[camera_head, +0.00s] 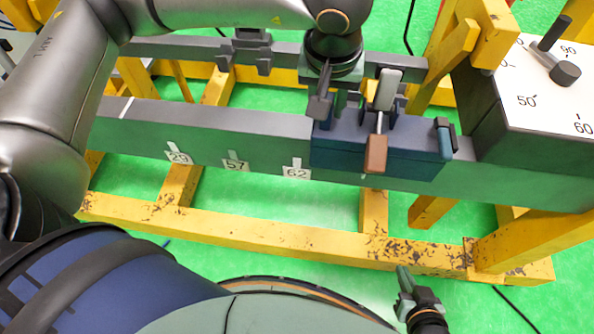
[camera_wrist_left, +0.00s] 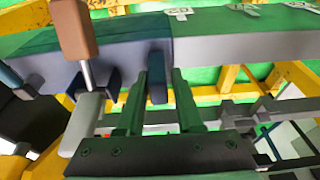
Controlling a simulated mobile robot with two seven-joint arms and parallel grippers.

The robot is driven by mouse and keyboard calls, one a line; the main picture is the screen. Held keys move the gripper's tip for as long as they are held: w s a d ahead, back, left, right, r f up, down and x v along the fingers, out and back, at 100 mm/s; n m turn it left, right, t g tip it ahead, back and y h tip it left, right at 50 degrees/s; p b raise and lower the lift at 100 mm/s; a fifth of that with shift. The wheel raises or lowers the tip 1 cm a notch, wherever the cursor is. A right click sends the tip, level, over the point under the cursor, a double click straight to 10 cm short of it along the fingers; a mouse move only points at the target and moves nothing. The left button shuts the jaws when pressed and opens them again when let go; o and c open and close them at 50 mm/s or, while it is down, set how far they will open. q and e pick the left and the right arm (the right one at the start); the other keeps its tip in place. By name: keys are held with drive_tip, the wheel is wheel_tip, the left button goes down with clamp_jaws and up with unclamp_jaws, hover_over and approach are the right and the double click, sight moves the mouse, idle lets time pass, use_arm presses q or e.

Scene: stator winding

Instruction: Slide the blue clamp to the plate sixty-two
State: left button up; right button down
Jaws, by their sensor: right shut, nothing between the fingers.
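The blue clamp (camera_head: 345,157) sits on the grey-green beam, its left edge just right of plate 62 (camera_head: 296,172). A brown-ended lever (camera_head: 375,155) hangs over its front. My left gripper (camera_head: 322,105) is over the clamp's left end, partly hidden by my wrist. In the left wrist view, its two green fingers (camera_wrist_left: 160,95) stand apart, with a blue lug (camera_wrist_left: 157,76) of the clamp (camera_wrist_left: 110,50) between them and narrow gaps on both sides. My right gripper (camera_head: 403,280) is shut and empty, low in front of the yellow frame.
Plates 57 (camera_head: 236,165) and 20 (camera_head: 178,157) are farther left on the beam (camera_head: 220,130). The beam's top left of the clamp is clear. A dial box (camera_head: 545,90) stands at the right. A second rail (camera_head: 180,46) runs behind; yellow frame (camera_head: 300,235) bars stand below.

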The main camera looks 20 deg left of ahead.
use_arm(q)
drive_tip(key=a, duration=0.2)
drive_tip(key=s+a+b, duration=0.1)
drive_tip(key=a, duration=0.1)
drive_tip(key=s+a+b, duration=0.1)
drive_tip(key=a, duration=0.1)
drive_tip(key=shift+a+f, duration=0.1)
drive_tip(key=shift+a, duration=0.2)
drive_tip(key=a, duration=0.2)
drive_tip(key=s+a+b, duration=0.1)
drive_tip(key=a, duration=0.2)
drive_tip(key=shift+s+a+b, duration=0.25)
drive_tip(key=shift+a+b, duration=0.1)
drive_tip(key=shift+a, duration=0.1)
drive_tip(key=shift+s+a+b, duration=0.2)
drive_tip(key=shift+a+b, duration=0.1)
drive_tip(key=shift+a, duration=0.1)
drive_tip(key=shift+w+d, duration=0.1)
drive_tip(key=shift+d, duration=0.15)
drive_tip(key=shift+o, duration=0.2)
drive_tip(key=shift+o, duration=1.2)
